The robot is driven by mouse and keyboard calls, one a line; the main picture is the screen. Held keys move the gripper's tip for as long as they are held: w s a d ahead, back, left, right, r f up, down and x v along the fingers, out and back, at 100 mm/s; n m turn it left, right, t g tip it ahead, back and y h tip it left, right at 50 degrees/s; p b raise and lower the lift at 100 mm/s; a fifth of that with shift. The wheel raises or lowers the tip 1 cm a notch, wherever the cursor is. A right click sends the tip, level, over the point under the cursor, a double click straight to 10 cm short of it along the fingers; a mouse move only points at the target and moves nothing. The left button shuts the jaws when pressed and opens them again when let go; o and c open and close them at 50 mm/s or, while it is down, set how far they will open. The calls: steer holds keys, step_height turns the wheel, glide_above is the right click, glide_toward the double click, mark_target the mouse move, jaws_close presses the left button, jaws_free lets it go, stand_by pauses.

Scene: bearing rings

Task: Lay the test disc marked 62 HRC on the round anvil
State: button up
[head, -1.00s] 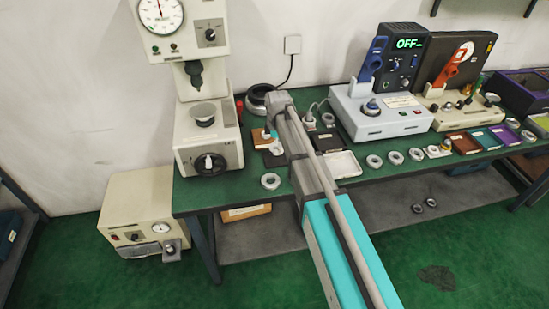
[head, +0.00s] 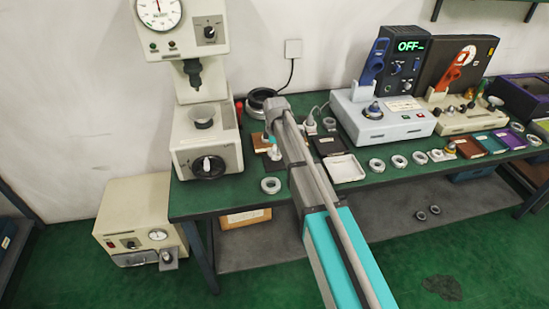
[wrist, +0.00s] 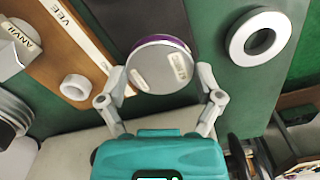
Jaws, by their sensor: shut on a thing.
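My gripper (wrist: 163,75) is shut on a round silver disc (wrist: 158,66) with a purple rim, seen in the wrist view. The disc has small pale labels whose writing is too small to read. The round anvil (head: 204,122) sits under the head of the hardness tester (head: 206,141) at the left of the bench in the head view, with nothing seen lying on it. My arm hides most of my gripper and the disc there. My gripper is to the right of the anvil, above the bench.
A wooden block (wrist: 50,18) marked VEE, with a small white ring (wrist: 75,87), lies beneath my gripper at left in the wrist view. A larger steel ring (wrist: 260,36) lies at right. A white tray (head: 345,169) and a grey-blue device (head: 380,119) stand farther right.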

mark_target(275, 162)
steer(key=shift+w+a+f+b, duration=0.1)
steer(key=shift+w+f+b, duration=0.1)
steer(key=shift+f+b, duration=0.35)
steer(key=shift+w+f+b, duration=0.15)
steer(key=shift+f+b, duration=0.25)
steer(key=shift+f, duration=0.15)
steer(key=shift+f+b, duration=0.85)
steer(key=shift+b, duration=0.05)
steer(key=shift+f, duration=0.15)
steer(key=o, duration=1.1)
steer(key=shift+r, duration=0.2)
step_height(275, 162, up, 12)
steer(key=p, duration=1.2)
